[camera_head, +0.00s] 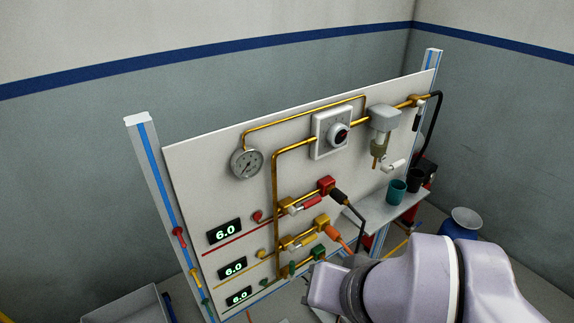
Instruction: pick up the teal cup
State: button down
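The teal cup (396,192) stands upright on a small pale shelf (378,220) at the right end of the white panel. A black cup (414,180) stands right behind it to the right. My arm comes in from the lower right, in front of and below the shelf. My gripper is not clearly visible; the end of the arm is cut off or hidden at the bottom of the view. Nothing is seen touching the teal cup.
The upright panel (200,165) carries brass pipes, a round gauge (246,163), valves and hoses. A black hose (437,125) hangs near the cups. A blue-and-white container (463,222) stands at the right. A grey tray (130,306) lies at the lower left.

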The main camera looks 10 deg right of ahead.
aim_at(396, 189)
jog(key=i+l+u, duration=0.2)
jog(key=l+u, duration=0.15)
jog(key=l, duration=0.25)
jog(key=i+l+u, duration=0.1)
jog(key=l+u, duration=0.2)
jog(key=l, duration=0.3)
jog(key=l+u, duration=0.35)
jog(key=l, duration=0.3)
jog(key=l+u, duration=0.3)
jog(key=l, duration=0.4)
jog(key=l+u, duration=0.35)
jog(key=l, duration=0.3)
jog(key=k+l+u, duration=0.2)
jog(key=l+u, duration=0.15)
jog(key=l, duration=0.25)
jog(key=k+l+u, duration=0.3)
jog(key=l, duration=0.25)
jog(key=k+l+u, duration=0.35)
jog(key=l, duration=0.15)
jog(key=i, duration=0.6)
